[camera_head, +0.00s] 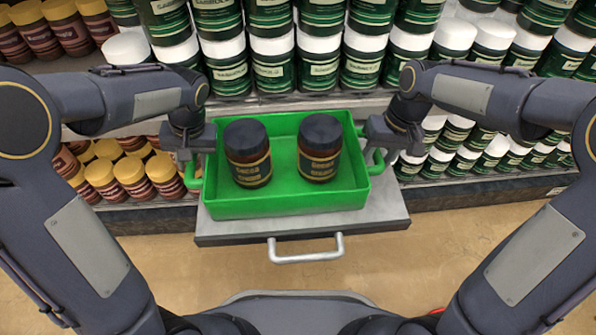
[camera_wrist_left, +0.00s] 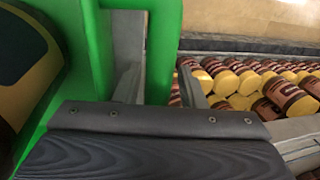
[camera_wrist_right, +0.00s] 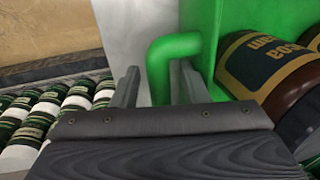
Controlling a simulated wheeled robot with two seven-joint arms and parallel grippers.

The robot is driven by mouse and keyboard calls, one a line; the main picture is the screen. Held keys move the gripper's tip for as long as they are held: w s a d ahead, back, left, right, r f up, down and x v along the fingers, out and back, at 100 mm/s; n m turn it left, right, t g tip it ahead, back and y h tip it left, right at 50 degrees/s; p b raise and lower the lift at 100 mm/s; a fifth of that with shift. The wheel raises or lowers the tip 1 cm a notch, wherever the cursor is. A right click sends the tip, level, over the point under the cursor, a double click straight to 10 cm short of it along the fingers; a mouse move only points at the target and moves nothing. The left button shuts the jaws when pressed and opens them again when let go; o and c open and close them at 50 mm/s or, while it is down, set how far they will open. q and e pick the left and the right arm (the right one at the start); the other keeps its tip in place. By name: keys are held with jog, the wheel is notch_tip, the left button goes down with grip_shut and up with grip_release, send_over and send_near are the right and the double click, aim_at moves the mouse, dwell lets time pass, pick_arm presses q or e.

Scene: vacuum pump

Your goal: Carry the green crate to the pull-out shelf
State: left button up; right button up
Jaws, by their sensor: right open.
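The green crate (camera_head: 290,203) sits level on the grey pull-out shelf (camera_head: 385,215), which juts out from the rack with a metal handle at its front. Two dark-lidded jars, a left jar (camera_head: 248,153) and a right jar (camera_head: 319,148), stand upright in the crate. My left gripper (camera_head: 192,160) is at the crate's left handle; the left wrist view shows its fingers apart, with the green handle (camera_wrist_left: 163,50) between them. My right gripper (camera_head: 376,148) is open at the right handle (camera_wrist_right: 172,48), its fingers on either side of it.
Green jars with white lids (camera_head: 270,60) fill the rack shelf behind the crate. Brown jars with yellow lids (camera_head: 130,172) stand on the lower left, and more green jars (camera_head: 470,145) on the lower right. The floor (camera_head: 440,265) in front is mostly clear.

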pick_arm(q)
jog(key=shift+d, duration=0.15)
pick_arm(e)
jog(key=shift+r, duration=0.15)
pick_arm(q)
notch_tip(320, 180, up, 12)
jog(key=d, duration=0.2)
pick_arm(e)
notch_tip(320, 180, up, 12)
jog(key=d, duration=0.2)
jog(key=shift+d+f, duration=0.2)
jog(key=shift+f, duration=0.05)
pick_arm(q)
jog(key=shift+f, duration=0.1)
